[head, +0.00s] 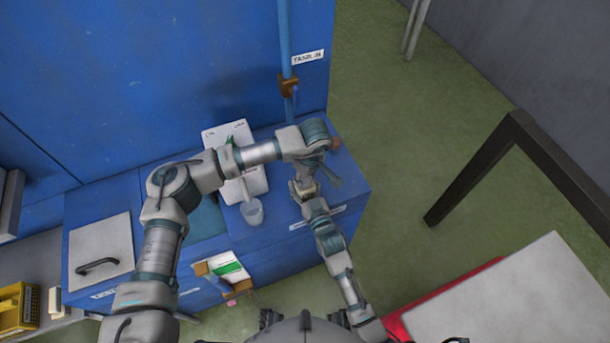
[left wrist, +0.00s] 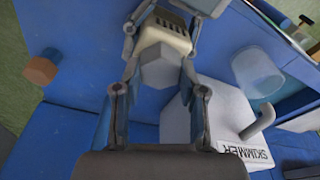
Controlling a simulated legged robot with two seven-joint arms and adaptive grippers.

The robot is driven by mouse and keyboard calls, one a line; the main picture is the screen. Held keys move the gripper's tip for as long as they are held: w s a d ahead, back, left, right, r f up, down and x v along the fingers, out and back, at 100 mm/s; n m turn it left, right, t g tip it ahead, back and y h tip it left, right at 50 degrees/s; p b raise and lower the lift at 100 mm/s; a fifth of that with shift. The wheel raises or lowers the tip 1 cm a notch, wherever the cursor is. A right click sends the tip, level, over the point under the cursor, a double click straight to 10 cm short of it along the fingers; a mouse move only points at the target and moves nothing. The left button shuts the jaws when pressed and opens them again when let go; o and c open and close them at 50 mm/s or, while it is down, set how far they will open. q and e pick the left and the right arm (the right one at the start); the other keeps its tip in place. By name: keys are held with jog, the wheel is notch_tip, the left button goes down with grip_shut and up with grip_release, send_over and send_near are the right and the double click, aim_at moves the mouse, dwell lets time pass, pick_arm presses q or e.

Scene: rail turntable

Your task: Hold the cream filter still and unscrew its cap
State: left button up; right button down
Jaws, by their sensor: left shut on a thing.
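The cream filter (left wrist: 166,38) shows in the left wrist view as a blocky body with dark slots. A grey six-sided cap (left wrist: 160,72) on it faces my left palm. My left gripper (left wrist: 160,48) is shut on the filter, its fingertips on both sides of the cream body and the cap between the fingers. In the head view my left gripper (head: 314,168) hides most of the filter. My right gripper (head: 302,188) comes from below, close against the same spot. Its jaws are too small and covered to read.
An orange-brown hexagonal knob (left wrist: 40,70) is nearby. A blue pipe (head: 285,45) rises behind. Green floor lies right.

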pick_arm(q)
jog(key=shift+n, duration=0.8)
jog(key=n, duration=0.4)
jog(key=shift+g+y, duration=0.3)
jog(key=shift+g, duration=0.1)
jog(key=shift+n, duration=0.9)
jog(key=shift+n+g, duration=0.3)
jog(key=shift+n, duration=0.9)
jog(key=n, duration=0.3)
jog(key=shift+f+n+g, duration=0.1)
jog(key=shift+n+g, duration=0.2)
